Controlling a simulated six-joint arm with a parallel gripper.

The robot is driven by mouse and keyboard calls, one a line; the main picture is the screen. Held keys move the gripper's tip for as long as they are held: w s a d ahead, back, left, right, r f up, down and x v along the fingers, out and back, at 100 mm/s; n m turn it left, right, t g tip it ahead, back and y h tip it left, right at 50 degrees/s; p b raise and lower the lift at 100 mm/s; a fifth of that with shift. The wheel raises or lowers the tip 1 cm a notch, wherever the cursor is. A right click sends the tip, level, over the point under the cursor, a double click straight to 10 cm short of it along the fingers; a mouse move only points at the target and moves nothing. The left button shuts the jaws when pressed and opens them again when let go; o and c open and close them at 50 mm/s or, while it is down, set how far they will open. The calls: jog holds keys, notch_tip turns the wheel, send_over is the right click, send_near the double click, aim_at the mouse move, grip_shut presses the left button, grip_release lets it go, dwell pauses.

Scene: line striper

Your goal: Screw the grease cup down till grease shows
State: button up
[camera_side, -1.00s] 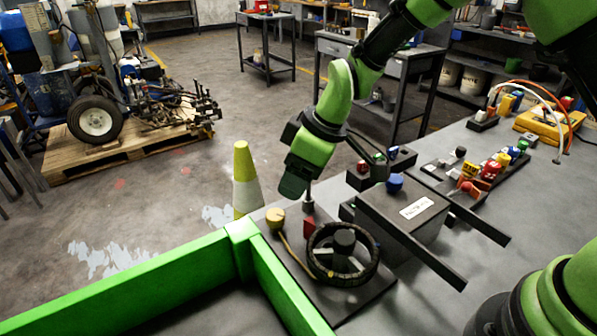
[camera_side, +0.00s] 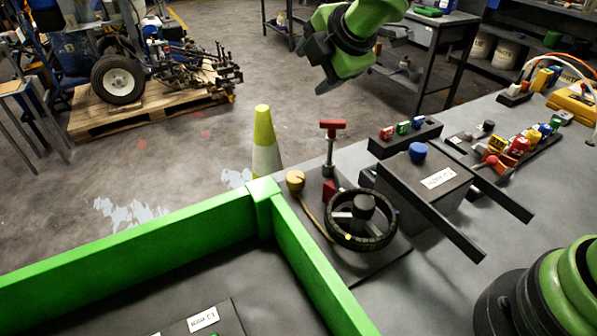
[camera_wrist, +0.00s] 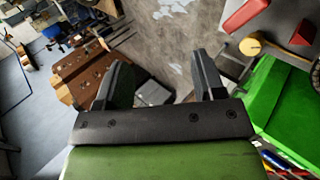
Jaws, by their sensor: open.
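A red T-handle (camera_side: 333,126) stands upright on a metal post on the dark base plate (camera_side: 372,268). A yellow round cap (camera_side: 295,181) with a thin yellow line is left of the post, and a black spoked wheel (camera_side: 362,219) is in front of it. I cannot tell for certain which part is the grease cup. My gripper (camera_side: 314,68) is above the T-handle, apart from it, and tilted. In the wrist view, my gripper (camera_wrist: 162,76) is open and empty. The red handle (camera_wrist: 246,15) and yellow cap (camera_wrist: 250,46) lie right of its fingers. No grease can be made out.
A green-walled tray (camera_side: 140,247) fills the front left. A dark box with a blue knob (camera_side: 417,152) and two rails stands right of the wheel. Racks of small coloured parts (camera_side: 513,146) lie farther right. A yellow-and-white cone (camera_side: 265,145) stands beyond the bench edge.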

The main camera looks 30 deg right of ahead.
jog(key=a+r+n+y, duration=0.1)
jog(key=a+n+y, duration=0.25)
jog(key=n, duration=0.75)
jog(key=n+g+h, duration=0.1)
jog(key=n+g, duration=0.4)
jog(key=n, duration=0.8)
send_over(297, 176)
jog(key=s+d, duration=0.3)
notch_tip(297, 176, down, 4)
jog(key=x, duration=0.5)
jog(key=s+x, duration=0.1)
jog(key=x, duration=0.4)
jog(key=d+f+x, duration=0.1)
jog(key=x, duration=0.3)
jog(key=shift+s+f, duration=0.3)
jog(key=shift+f, duration=0.1)
jog(key=c, duration=0.9)
